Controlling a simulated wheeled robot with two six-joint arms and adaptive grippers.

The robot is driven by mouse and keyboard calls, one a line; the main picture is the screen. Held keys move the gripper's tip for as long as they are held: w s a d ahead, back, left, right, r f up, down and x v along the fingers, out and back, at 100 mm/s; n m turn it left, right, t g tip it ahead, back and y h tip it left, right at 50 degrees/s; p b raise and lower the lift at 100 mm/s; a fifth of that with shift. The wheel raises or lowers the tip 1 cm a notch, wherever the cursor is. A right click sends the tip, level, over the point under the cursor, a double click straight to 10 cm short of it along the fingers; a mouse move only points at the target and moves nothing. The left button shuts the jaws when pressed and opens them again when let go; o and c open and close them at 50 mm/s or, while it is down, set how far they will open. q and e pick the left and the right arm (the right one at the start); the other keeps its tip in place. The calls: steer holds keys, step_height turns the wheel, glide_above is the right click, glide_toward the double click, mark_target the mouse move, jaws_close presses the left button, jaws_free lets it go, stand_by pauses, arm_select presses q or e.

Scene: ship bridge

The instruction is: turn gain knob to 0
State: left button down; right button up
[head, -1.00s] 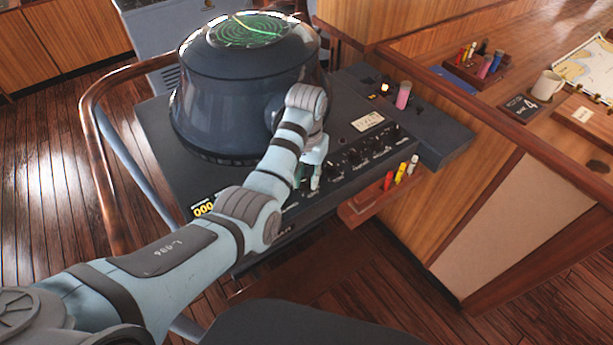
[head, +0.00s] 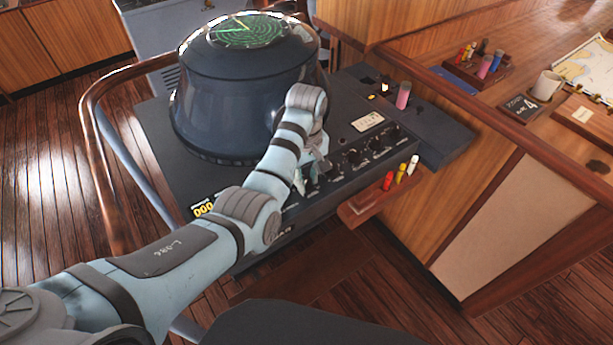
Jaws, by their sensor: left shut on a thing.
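The radar console (head: 160,150) has a row of dark knobs (head: 354,157) along its sloping front panel. My left gripper (head: 307,184) reaches down to the left part of this row. It is shut on a knob there, which the fingers and wrist mostly hide. I cannot read the knob's label or pointer, so I cannot tell its setting or confirm that it is the gain knob. My right gripper is not in view.
A round radar housing with a green screen (head: 246,30) rises behind my wrist. A small wooden shelf with coloured markers (head: 401,174) juts out from the console's right front. A pink cylinder (head: 403,95) stands on the console's right. A handrail (head: 96,135) curves at left.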

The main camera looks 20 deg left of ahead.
arm_select(q)
steer(key=shift+w+r+n, duration=0.15)
steer(key=shift+n, duration=0.45)
steer(key=c, duration=1.5)
jaws_free()
steer(key=shift+o, duration=0.8)
